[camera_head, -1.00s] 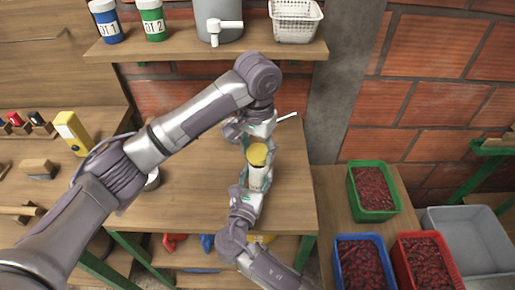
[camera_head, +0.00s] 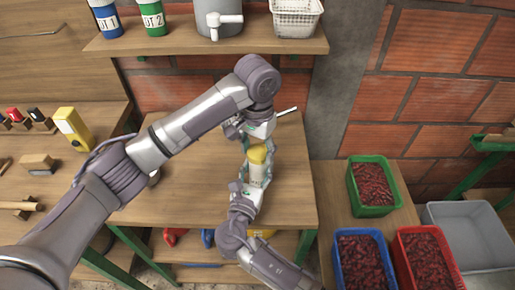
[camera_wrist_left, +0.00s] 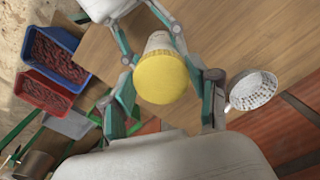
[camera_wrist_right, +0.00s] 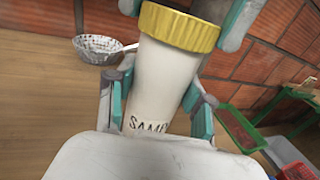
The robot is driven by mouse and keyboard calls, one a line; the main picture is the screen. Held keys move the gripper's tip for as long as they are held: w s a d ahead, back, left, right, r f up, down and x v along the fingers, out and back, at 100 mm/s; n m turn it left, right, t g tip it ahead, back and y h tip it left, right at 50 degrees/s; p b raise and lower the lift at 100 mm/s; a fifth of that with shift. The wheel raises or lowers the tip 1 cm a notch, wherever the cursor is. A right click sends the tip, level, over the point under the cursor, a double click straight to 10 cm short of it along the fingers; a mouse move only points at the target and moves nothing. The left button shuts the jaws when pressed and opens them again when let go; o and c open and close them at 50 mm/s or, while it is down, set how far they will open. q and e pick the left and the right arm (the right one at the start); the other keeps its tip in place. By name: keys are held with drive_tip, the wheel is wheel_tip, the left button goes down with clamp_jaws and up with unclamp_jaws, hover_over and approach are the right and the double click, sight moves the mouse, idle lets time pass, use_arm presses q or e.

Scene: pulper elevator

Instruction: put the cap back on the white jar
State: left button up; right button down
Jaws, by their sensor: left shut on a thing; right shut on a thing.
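The yellow cap (camera_head: 257,153) is between the fingers of my left gripper (camera_head: 257,148), which is shut on it. The white jar (camera_head: 257,174) is directly below, held upright or nearly so above the table by my right gripper (camera_head: 252,186), which is shut around its body. In the left wrist view the cap (camera_wrist_left: 161,77) covers most of the jar's mouth end. In the right wrist view the cap (camera_wrist_right: 180,27) sits at the top of the jar (camera_wrist_right: 165,85), with no clear gap. Dark lettering shows low on the jar. I cannot tell whether the cap is fully seated.
The wooden table (camera_head: 200,200) below has free room. A perforated white bowl (camera_wrist_right: 98,48) shows beyond the jar. A shelf (camera_head: 180,45) with containers runs along the back. Green (camera_head: 373,188), blue (camera_head: 364,260) and red (camera_head: 428,258) crates of red fruit stand at right.

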use_arm(q)
drive_tip(key=shift+f, duration=0.55)
